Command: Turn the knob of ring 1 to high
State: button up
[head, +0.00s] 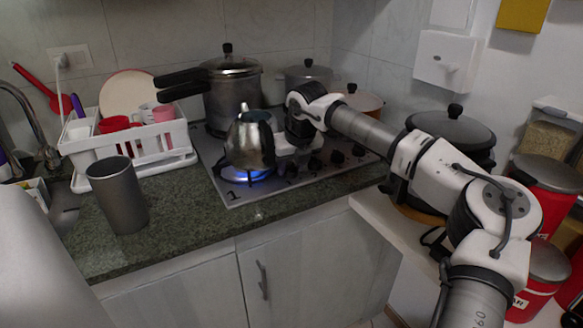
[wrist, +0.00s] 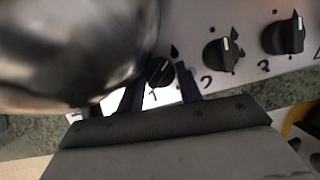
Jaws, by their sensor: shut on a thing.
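The ring 1 knob (wrist: 160,72) is a small black knob with a pale pointer line, beside a printed "1" in the wrist view. My gripper (wrist: 159,78) has its two dark fingers on either side of this knob and is shut on it. The pointer appears to lean up and to the right. In the head view, a blue flame (head: 248,176) burns on the front-left ring under a metal kettle (head: 249,142). My gripper's fingertips are not clearly visible there.
The kettle (wrist: 70,45) is very close to my left finger in the wrist view. The knobs of ring 2 (wrist: 218,55) and ring 3 (wrist: 284,36) lie to the right. A pressure cooker (head: 232,98) stands behind. A grey cup (head: 118,197) stands on the counter at left.

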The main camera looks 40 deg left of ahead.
dwell(0.3)
jog(key=o, duration=1)
jog(key=shift+r, duration=0.1)
